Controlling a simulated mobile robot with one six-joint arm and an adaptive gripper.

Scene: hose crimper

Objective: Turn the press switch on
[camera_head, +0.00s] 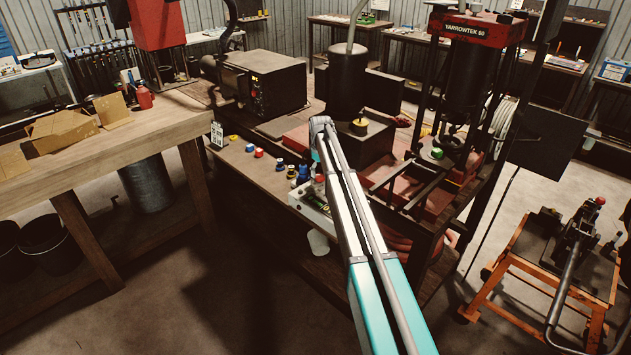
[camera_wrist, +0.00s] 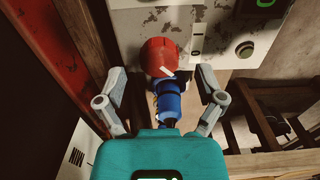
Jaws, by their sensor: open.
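A red round knob with a white pointer mark (camera_wrist: 160,55), which looks like the press switch, sits on a pale control panel (camera_wrist: 205,22) in the wrist view. The pointer slants toward the lower right of the picture. My gripper (camera_wrist: 160,85) is open, with one finger on each side of the knob's lower area and no visible contact. A blue cylindrical piece (camera_wrist: 169,99) shows between the fingers, partly hidden by my gripper body. In the head view the pale control box (camera_head: 314,207) is partly behind my arm, and my gripper is mostly hidden there.
A round grey button (camera_wrist: 244,49) and a green display (camera_wrist: 265,3) are on the same panel. A red beam (camera_wrist: 48,60) runs along the left. The red-topped press (camera_head: 477,28) stands at right.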

